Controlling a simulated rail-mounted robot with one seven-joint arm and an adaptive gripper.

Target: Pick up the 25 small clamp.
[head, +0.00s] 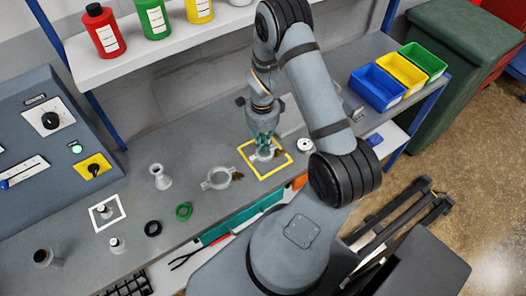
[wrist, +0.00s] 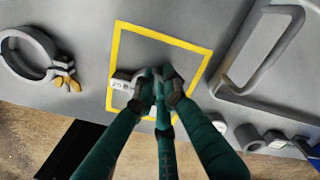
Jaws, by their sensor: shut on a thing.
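The small clamp (head: 266,156) is inside a yellow square outline (head: 249,172) on the grey bench. In the wrist view a small white label (wrist: 121,85) shows on its left side, but the print is too small to read surely. My gripper (head: 264,138), with green fingers, points down at the clamp. In the wrist view my gripper (wrist: 160,88) is shut on it, and the fingers hide most of its body. The clamp appears to be at or very near the bench surface; I cannot tell whether it touches.
A larger clamp (head: 217,179) lies left of the yellow outline; it also shows in the wrist view (wrist: 28,56). A flanged metal fitting (head: 160,177), a green ring (head: 183,211) and a black ring (head: 153,228) stand further left. Blue (head: 377,88), yellow and green bins are at right.

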